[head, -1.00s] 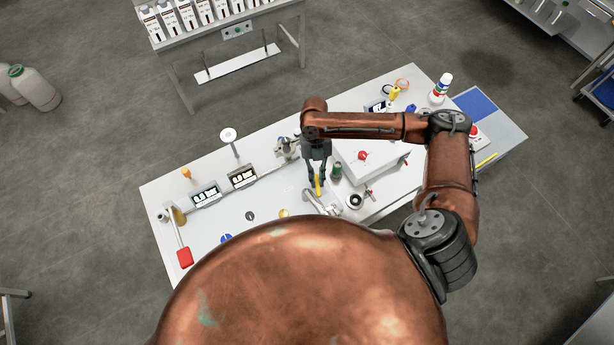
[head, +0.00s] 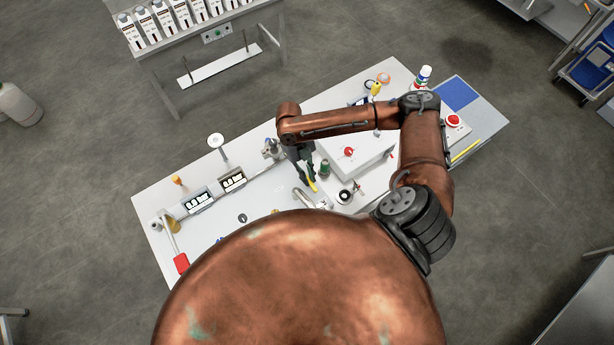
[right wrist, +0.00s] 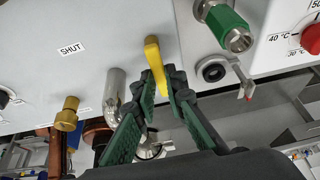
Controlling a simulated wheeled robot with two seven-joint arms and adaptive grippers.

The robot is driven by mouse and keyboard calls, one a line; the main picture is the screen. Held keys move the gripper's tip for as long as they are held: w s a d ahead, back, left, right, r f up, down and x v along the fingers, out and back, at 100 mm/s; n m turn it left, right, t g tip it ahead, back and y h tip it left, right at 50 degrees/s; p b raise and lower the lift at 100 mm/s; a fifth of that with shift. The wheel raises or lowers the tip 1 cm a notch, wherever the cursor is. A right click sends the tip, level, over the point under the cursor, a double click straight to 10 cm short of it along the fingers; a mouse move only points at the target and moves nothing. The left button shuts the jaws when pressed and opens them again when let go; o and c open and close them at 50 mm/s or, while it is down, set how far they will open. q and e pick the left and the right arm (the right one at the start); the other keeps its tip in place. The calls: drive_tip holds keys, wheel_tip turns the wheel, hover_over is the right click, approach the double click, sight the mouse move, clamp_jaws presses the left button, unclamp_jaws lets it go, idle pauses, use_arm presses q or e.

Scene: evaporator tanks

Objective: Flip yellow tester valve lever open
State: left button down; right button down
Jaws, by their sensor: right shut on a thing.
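The yellow lever (right wrist: 155,62) stands out from the pale panel in the right wrist view, its lower part between the fingers of my right gripper (right wrist: 162,98). The dark fingers with green pads are shut on it. In the head view the lever shows as a small yellow strip (head: 313,186) at the tips of my right gripper (head: 308,182). A "SHUT" label (right wrist: 71,48) is on the panel to the lever's left. The lever's pivot is hard to make out. My left gripper is not in view.
A bent metal pipe (right wrist: 114,92) and a brass fitting (right wrist: 68,114) are left of the lever. A green-collared fitting (right wrist: 226,27) and a black round port (right wrist: 213,70) are to its right. A white box (head: 352,150) stands right of the gripper on the bench.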

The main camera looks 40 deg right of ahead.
drive_tip(key=c, duration=2)
unclamp_jaws()
drive_tip(key=shift+o, duration=0.2)
drive_tip(key=shift+r, duration=0.1)
drive_tip(key=v, duration=1.1)
drive_tip(key=shift+w+r, duration=0.25)
drive_tip(key=shift+r, duration=0.1)
